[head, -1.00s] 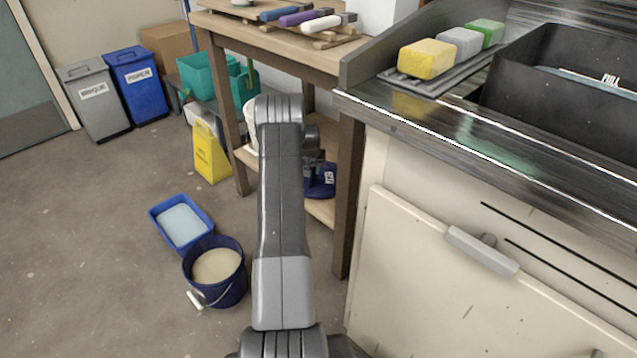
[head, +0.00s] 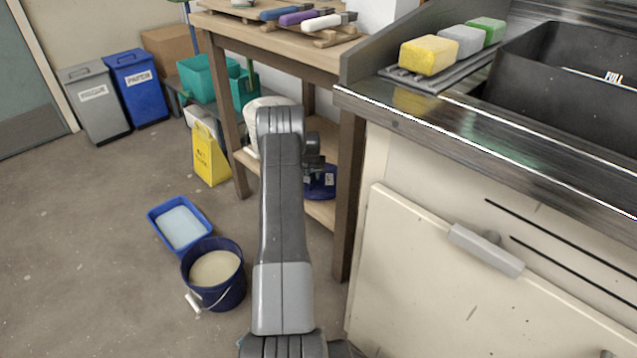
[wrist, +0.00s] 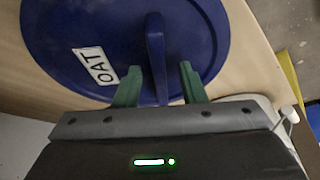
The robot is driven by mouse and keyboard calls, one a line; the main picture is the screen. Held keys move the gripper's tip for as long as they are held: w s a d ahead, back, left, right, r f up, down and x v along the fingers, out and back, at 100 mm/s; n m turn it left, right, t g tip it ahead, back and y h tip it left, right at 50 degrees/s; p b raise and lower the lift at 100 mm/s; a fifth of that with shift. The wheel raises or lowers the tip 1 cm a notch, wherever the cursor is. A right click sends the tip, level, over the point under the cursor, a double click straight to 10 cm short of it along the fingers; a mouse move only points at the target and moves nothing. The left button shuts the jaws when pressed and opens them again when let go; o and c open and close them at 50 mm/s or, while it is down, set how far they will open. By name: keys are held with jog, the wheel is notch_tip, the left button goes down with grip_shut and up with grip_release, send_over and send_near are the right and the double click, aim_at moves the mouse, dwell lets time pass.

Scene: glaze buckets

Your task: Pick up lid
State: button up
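The lid (wrist: 60,45) is a round dark blue disc with a raised bar handle (wrist: 155,45) and a white label reading "OAT". It lies on the wooden lower shelf of the rack. In the head view part of the blue lid (head: 322,184) shows to the right of my arm. My gripper (wrist: 160,69) is open, its two green fingers on either side of the near part of the handle. Gaps show between the handle and both fingers. The gripper body hides the lid's near edge. In the head view my arm hides much of the shelf.
A white container (head: 264,103) stands on the shelf beside my arm. The rack's wooden leg (head: 348,195) and the sink cabinet (head: 420,260) are close on the right. A blue bucket (head: 238,292) and blue tray (head: 160,235) stand on the floor at left.

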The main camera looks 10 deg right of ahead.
jog(key=shift+c, duration=0.3)
grip_shut()
